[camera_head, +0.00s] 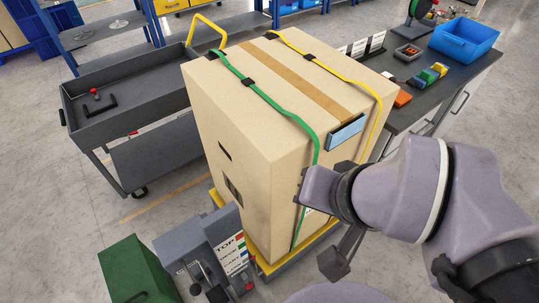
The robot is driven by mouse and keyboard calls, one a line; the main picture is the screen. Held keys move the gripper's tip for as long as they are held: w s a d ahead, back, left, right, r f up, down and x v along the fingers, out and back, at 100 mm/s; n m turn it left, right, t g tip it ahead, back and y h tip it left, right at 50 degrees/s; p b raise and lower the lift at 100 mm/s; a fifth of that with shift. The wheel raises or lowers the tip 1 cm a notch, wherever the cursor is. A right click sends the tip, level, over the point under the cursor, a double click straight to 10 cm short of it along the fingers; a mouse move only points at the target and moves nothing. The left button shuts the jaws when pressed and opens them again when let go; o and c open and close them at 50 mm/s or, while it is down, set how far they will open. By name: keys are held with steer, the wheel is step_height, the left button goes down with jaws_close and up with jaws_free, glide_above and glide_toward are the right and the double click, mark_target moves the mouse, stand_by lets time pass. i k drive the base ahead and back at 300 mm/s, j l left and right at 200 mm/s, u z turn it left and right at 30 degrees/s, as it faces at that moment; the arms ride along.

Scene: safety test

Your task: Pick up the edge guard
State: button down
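A light-blue angled piece, which looks like the edge guard (347,132), sits on the top edge of a tall cardboard box (245,140), close to the yellow strap (377,118). A green strap (275,103) runs over the box on its left side. My gripper (319,224) is in front of the box's near right face, below the light-blue piece and apart from it. Its two dark finger parts show well spread, with nothing seen between them. My arm hides part of the box's lower right side.
A grey cart (130,112) stands left of the box. A dark workbench (425,85) with a blue bin (463,40) and small coloured blocks is at right. A green box (136,272) and a grey unit with labels (228,252) stand low at left.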

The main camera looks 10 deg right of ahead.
mark_target(426, 76)
steer(key=i+l, duration=0.25)
steer(key=l, duration=0.25)
steer(key=i+l+u, duration=0.1)
steer(key=i+l, duration=0.15)
steer(key=l, duration=0.25)
steer(key=i+l, duration=0.2)
steer(key=l, duration=0.35)
steer(key=i+l+u, duration=0.1)
steer(key=i+l, duration=0.15)
steer(key=l, duration=0.25)
steer(key=i+l, duration=0.2)
steer(key=l, duration=0.35)
steer(key=i+l+u, duration=0.1)
steer(key=i+l, duration=0.15)
steer(key=l, duration=0.3)
steer(key=i+l, duration=0.15)
steer(key=l, duration=0.4)
steer(key=i+l+u, duration=0.1)
steer(key=l, duration=0.45)
steer(key=i, duration=0.1)
